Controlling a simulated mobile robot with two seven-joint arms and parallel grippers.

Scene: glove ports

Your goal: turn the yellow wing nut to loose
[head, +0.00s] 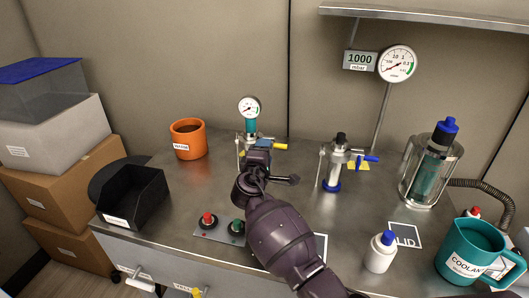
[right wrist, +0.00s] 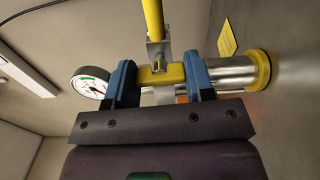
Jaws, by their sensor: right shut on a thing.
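The yellow wing nut (right wrist: 160,76) shows in the right wrist view as a flat yellow bar between two blue fingers. My right gripper (right wrist: 162,80) is shut on it. In the head view my right gripper (head: 258,158) is at the left clamp fitting, below its small gauge (head: 249,108), and it hides the nut there. A yellow lever handle (head: 280,147) sticks out to the right of this fitting. In the right wrist view a yellow rod (right wrist: 153,18) rises from a metal bracket above the nut. My left gripper is not in view.
A second fitting with a blue lever (head: 364,157) stands to the right. An orange pot (head: 188,140) and a black bin (head: 137,198) are at the left. A glass vessel (head: 410,180), a white bottle (head: 380,253) and a teal coolant jug (head: 468,248) are at the right.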

